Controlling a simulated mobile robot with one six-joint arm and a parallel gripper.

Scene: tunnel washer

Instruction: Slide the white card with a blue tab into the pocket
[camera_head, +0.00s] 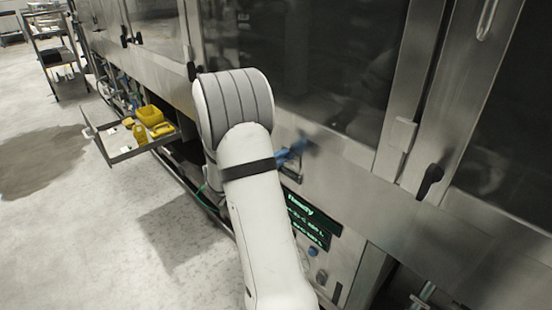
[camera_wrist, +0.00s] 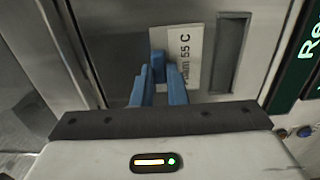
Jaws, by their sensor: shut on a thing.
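The white card (camera_wrist: 188,45) shows in the wrist view with dark print ending in "55 C". Its blue tab (camera_wrist: 158,62) sits between the fingertips of my gripper (camera_wrist: 160,82). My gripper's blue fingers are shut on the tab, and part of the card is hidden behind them. A dark upright slot with a metal frame, which looks like the pocket (camera_wrist: 231,52), lies just right of the card on the steel panel. The card appears beside it, not in it; the gap in depth cannot be told. In the head view, the gripper (camera_head: 296,151) is at the machine front, partly behind my arm.
A dark display with green text (camera_head: 309,222) and buttons (camera_head: 312,251) sit below the gripper. A black handle (camera_head: 430,181) is to the right. An open tray (camera_head: 122,156) with yellow items juts out at left. The floor in front is clear.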

